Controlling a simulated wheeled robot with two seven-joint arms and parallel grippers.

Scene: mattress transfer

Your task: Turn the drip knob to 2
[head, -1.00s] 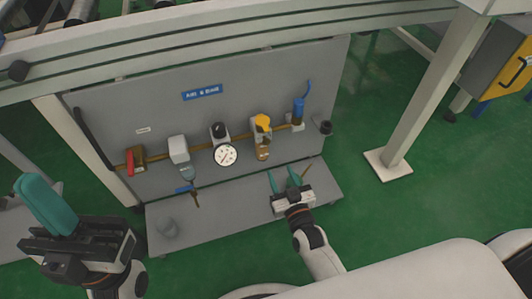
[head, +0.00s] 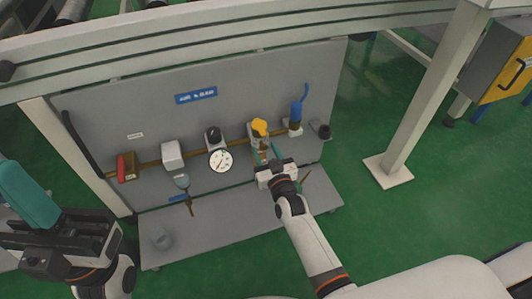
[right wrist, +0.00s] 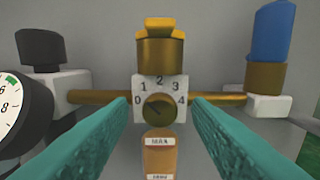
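The lubricator is a white block (right wrist: 177,88) with a dial marked 0 to 4, a yellow cap (right wrist: 158,52) above and an amber bowl (right wrist: 158,152) below. The small dark brass drip knob (right wrist: 158,107) sits at the dial's centre; its slot looks near level, and its setting is hard to read. In the head view the yellow cap (head: 260,127) shows, but my right gripper partly hides the bowl. My right gripper (head: 268,152) is open and empty, its teal fingers apart below and either side of the knob in the wrist view. My left gripper (head: 28,195) is raised at the left, away from the panel.
On the grey panel (head: 100,110), a brass pipe joins a red-handled valve (head: 122,168), a filter (head: 173,155), a regulator with a gauge (head: 220,160) and a blue-handled fitting (head: 297,112). The gauge and the blue fitting flank the lubricator closely. A shelf (head: 225,205) juts out below.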

